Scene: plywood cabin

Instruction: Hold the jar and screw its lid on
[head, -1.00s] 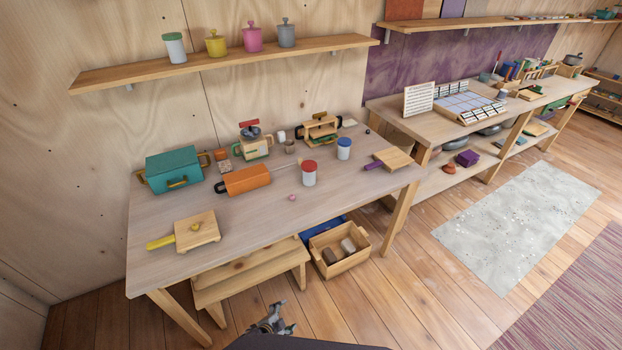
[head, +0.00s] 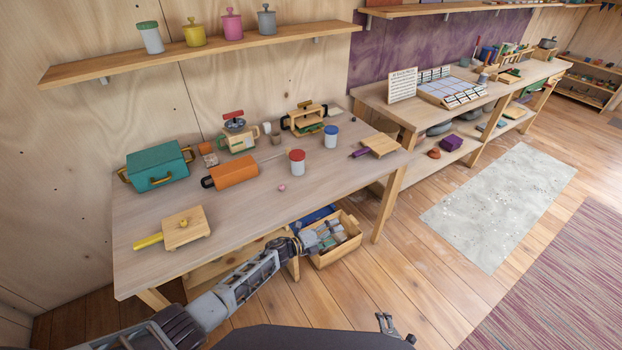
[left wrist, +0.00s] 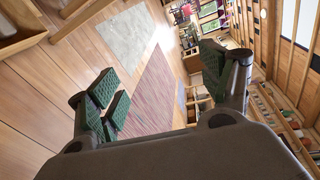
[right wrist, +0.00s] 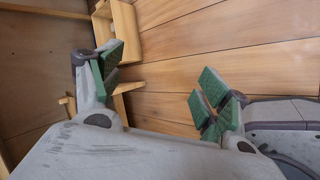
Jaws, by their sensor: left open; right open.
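Two white jars stand upright on the near table, one with a red lid (head: 297,155) and one with a blue lid (head: 331,130). A third jar with a green lid (head: 149,36) stands on the wall shelf. Each lid sits on its jar; I cannot tell whether any is screwed tight. My left gripper (head: 326,236) is open and empty in front of the table, below the jars in the picture. Its green-padded fingers are spread in the left wrist view (left wrist: 160,88). My right gripper (head: 388,324) shows at the bottom edge; the right wrist view (right wrist: 160,82) shows it open and empty.
A teal box (head: 158,170), an orange cylinder-like block (head: 236,172) and a small board with a yellow handle (head: 184,230) are on the table's left. A purple-handled board (head: 381,144) lies right of the jars. A wooden crate (head: 345,250) sits under the table, near my left gripper.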

